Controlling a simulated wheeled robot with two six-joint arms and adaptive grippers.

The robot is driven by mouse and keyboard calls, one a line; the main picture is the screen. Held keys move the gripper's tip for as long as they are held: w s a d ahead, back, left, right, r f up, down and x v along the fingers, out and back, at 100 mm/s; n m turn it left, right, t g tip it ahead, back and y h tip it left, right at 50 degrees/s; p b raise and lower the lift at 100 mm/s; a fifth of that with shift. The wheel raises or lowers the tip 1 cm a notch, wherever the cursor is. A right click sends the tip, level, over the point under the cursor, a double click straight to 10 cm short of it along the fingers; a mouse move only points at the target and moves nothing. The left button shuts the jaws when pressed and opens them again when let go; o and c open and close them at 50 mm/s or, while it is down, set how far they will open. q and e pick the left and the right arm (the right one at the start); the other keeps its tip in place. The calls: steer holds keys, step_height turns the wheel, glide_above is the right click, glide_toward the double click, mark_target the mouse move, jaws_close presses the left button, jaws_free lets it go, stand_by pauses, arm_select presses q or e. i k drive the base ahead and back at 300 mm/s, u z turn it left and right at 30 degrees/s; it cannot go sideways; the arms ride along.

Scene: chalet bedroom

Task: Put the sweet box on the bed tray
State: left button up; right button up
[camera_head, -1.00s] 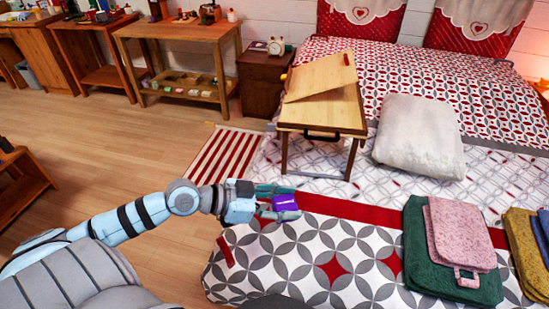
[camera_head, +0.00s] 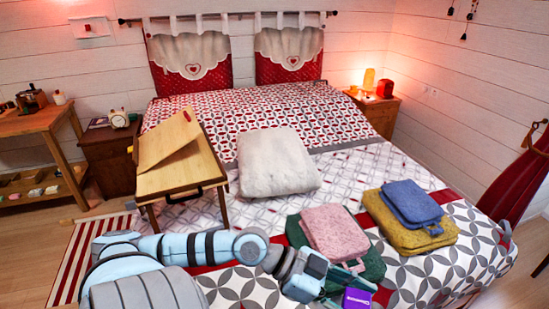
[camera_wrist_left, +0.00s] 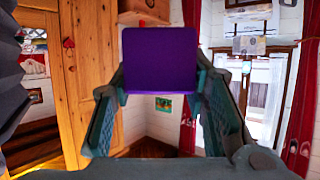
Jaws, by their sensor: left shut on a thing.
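The sweet box is a small purple box (camera_head: 356,299) at the bottom edge of the head view, right of centre. My left gripper (camera_head: 340,296) is shut on it. In the left wrist view the purple box (camera_wrist_left: 159,60) sits between the two finger pads. The bed tray (camera_head: 182,183) is a wooden folding table with a tilted top panel, standing on the left side of the bed. My left gripper is well to the right of the tray and nearer to me. My right gripper is not in view.
A white pillow (camera_head: 276,163) lies right of the tray. Pink (camera_head: 335,232), green, mustard (camera_head: 410,236) and blue (camera_head: 411,203) folded items lie on the bed near my left gripper. A nightstand (camera_head: 109,158) with a clock stands left of the bed.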

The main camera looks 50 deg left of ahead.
mark_target(170, 181)
steer(key=z, duration=0.75)
steer(key=k, duration=2.6)
steer(key=z, duration=2.95)
steer(key=k, duration=2.15)
steer(key=u, duration=2.45)
